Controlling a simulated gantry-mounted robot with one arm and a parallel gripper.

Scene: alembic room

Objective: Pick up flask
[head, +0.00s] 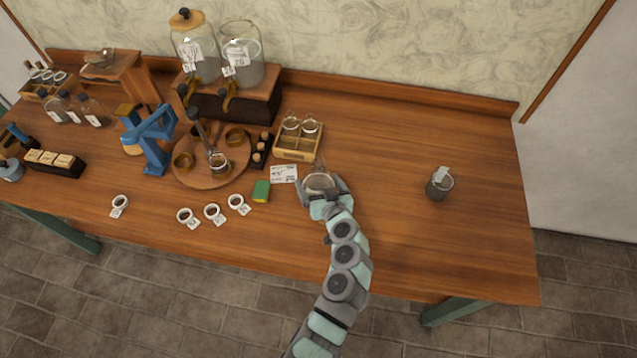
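A clear round glass vessel, seemingly the flask (319,181), is on or just above the table near its middle, right of a white card. My gripper (320,188) is at this vessel, with its fingers spread on either side of it. The arm hides the vessel's near side, and I cannot tell whether the fingers press on the glass or whether it is lifted. Two more small glass vessels (300,124) sit in a wooden rack (298,154) just behind.
A white card (284,173) and a green block (261,191) lie left of my gripper. A round wooden tray (205,181) and a blue stand (152,145) are farther left. A grey cup (439,184) stands right, with bare table (400,140) around it.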

